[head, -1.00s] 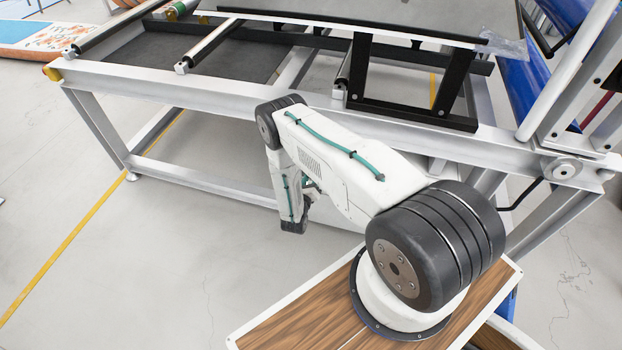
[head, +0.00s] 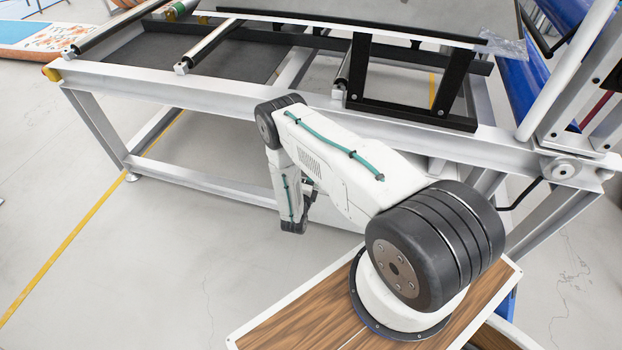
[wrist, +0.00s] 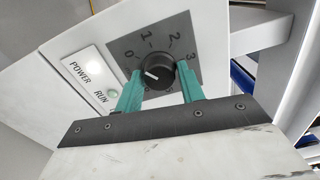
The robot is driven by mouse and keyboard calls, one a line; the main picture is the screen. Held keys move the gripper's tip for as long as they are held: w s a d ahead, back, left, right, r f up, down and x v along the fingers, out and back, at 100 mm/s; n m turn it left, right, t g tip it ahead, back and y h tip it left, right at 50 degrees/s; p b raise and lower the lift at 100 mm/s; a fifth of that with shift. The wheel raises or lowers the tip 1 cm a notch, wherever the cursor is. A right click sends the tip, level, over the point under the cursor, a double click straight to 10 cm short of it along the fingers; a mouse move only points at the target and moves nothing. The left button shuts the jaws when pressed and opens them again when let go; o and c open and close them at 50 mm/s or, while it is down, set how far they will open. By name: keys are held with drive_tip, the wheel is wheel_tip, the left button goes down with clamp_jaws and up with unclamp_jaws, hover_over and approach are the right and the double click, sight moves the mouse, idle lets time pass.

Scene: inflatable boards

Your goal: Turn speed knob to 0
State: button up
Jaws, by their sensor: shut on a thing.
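The speed knob (wrist: 153,76) is a black dial with a white pointer mark, on a grey plate (wrist: 190,48) numbered 0, 1, 2 and 3. In the wrist view its white mark points to the upper left, near the 0. My gripper (wrist: 160,88) has two green fingers, one on each side of the knob, and is shut on it.
A white label panel (wrist: 93,86) marked POWER and RUN lies left of the knob. In the head view a grey metal frame table (head: 230,105) with rollers stands in front of me. Open floor (head: 130,270) lies at the left.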

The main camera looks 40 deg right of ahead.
drive_tip(key=shift+n, duration=0.6)
drive_tip(key=o, duration=1)
drive_tip(key=shift+c, duration=0.2)
drive_tip(key=v, duration=0.8)
drive_tip(key=shift+w, duration=0.1)
